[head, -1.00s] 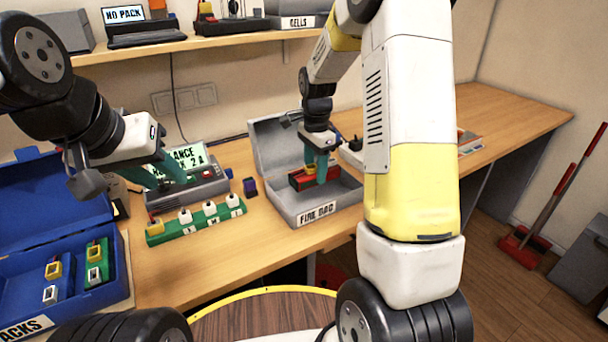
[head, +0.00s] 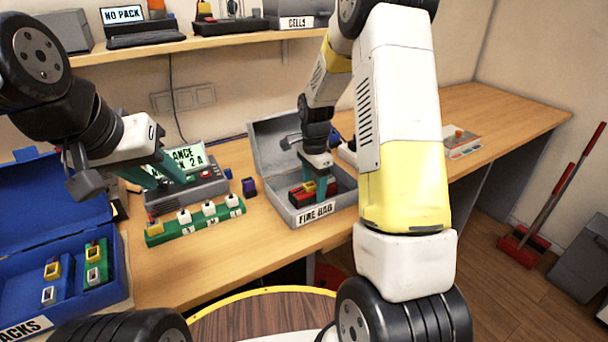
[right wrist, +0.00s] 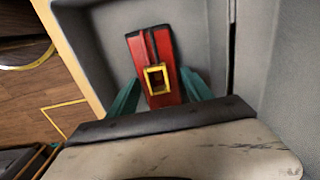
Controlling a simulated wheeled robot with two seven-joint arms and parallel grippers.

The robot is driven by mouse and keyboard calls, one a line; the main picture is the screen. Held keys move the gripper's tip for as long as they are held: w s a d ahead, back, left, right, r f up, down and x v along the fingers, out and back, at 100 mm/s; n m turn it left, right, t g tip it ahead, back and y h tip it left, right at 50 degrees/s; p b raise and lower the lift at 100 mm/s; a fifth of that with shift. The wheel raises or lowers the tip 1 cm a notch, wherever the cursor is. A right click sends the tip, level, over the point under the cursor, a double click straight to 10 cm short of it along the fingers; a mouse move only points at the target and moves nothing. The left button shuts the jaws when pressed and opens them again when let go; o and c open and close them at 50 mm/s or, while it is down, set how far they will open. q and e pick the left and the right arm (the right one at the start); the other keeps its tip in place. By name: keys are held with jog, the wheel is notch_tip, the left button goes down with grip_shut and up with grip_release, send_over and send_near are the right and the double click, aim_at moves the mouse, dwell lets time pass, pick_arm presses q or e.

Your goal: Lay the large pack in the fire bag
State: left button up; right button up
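The large red pack (head: 303,195) with dark stripes is low inside the grey fire bag (head: 317,213), a box with its lid standing open and a FIRE BAG label on its front. In the right wrist view the pack (right wrist: 160,60) shows a yellow connector facing me. The pack's underside is hidden, so contact with the floor cannot be told. My left gripper (head: 164,176) is open and empty by the balance charger (head: 192,189).
A green board (head: 195,222) with several white plugs lies in front of the charger. The open blue packs case (head: 75,297) with small packs stands at the left. A small dark purple block (head: 249,187) stands left of the bag. The bench front is clear.

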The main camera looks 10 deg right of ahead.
aim_at(314, 183)
jog(key=shift+o, duration=0.4)
jog(key=shift+r, duration=0.25)
notch_tip(314, 183, up, 11)
jog(key=shift+f, duration=0.15)
jog(key=s+r+n+t+y, duration=0.1)
jog(key=s+r+n+t, duration=0.2)
jog(key=s+r+n, duration=0.65)
jog(key=s+a+r+n+t, duration=0.1)
jog(key=s+r+n, duration=0.1)
jog(key=s, duration=0.5)
jog(key=s+a+r+n+t+y, duration=0.1)
jog(key=s+r+n+t, duration=0.1)
jog(key=s, duration=0.5)
jog(key=shift+s+r+n, duration=0.15)
jog(key=shift+s+n, duration=0.25)
jog(key=shift+n, duration=0.15)
